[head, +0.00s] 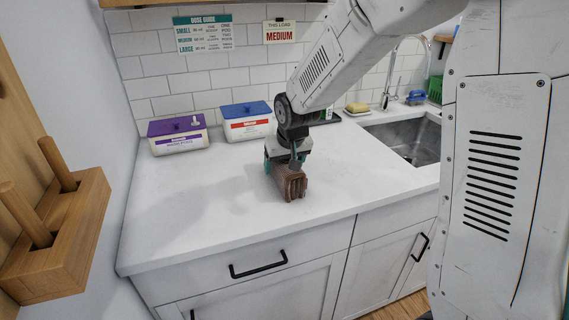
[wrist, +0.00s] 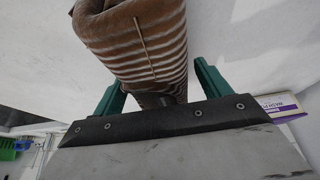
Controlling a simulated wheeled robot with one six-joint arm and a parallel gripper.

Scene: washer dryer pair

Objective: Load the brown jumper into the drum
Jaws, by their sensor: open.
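The brown jumper (head: 291,184) is a striped, folded bundle on the white counter, near its front edge. My gripper (head: 284,164) is directly over it, pointing down. In the wrist view the jumper (wrist: 140,42) fills the upper middle, with brown and pale stripes. The green fingers of my gripper (wrist: 160,88) are open, one on each side of its near end. I cannot tell whether they touch it. No drum shows in either view.
A purple-lidded box (head: 178,135) and a blue-lidded box (head: 246,120) stand at the back of the counter (head: 190,220). A sink (head: 410,138) with a tap is to the right. A wooden peg rack (head: 60,235) is at left. The counter's left front is clear.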

